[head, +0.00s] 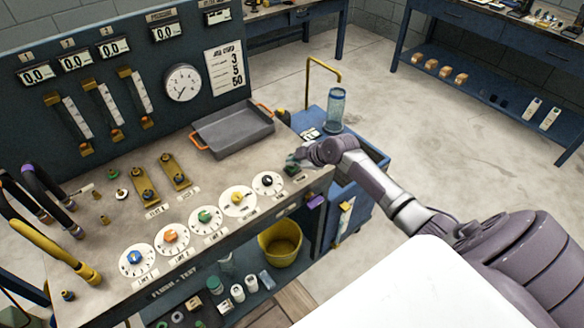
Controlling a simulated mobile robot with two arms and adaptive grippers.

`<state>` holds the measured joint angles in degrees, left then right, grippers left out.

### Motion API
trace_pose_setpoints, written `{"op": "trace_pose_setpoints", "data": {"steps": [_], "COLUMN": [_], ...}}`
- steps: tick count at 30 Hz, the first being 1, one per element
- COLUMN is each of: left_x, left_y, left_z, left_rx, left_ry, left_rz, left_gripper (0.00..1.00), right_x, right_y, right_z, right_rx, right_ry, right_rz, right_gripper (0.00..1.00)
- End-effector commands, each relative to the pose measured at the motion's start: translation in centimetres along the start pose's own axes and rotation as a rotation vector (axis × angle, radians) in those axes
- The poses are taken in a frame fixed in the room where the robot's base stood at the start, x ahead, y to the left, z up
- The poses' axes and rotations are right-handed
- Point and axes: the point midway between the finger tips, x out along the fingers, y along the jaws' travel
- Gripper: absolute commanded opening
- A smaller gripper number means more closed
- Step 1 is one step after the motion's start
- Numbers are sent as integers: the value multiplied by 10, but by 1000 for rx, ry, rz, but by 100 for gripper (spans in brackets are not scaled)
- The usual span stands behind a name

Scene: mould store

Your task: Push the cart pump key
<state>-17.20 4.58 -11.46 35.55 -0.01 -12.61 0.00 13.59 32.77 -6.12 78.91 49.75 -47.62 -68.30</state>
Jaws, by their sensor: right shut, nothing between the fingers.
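My right gripper (296,160) is shut and empty at the right end of the bench top, its arm coming in from the right. A small dark green key or button (292,171) sits just below the fingertips at the bench corner. Whether the fingers touch it I cannot tell, and no label on it can be read. The blue cart (372,172) stands on the floor against the bench's right end, carrying a clear blue cylinder (336,108) and a yellow bent pipe (325,66). My left gripper is not in view.
Several round dials with coloured knobs (204,217) line the bench's front edge. A grey tray (232,131) with orange handles lies behind them. A yellow bucket (281,241) sits below. Floor (440,130) to the right is clear.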

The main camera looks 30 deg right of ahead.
Motion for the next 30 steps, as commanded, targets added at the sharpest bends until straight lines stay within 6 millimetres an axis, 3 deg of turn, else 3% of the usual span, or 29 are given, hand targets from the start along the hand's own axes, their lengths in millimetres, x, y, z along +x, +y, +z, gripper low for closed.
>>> {"op": "trace_pose_setpoints", "data": {"steps": [30], "left_x": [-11], "left_y": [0], "left_z": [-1], "left_rx": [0], "left_ry": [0], "left_rz": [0], "left_gripper": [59], "right_x": [-11], "right_y": [8], "right_z": [-8], "right_rx": [0], "right_ry": [0], "right_rz": [0], "right_gripper": [0]}}
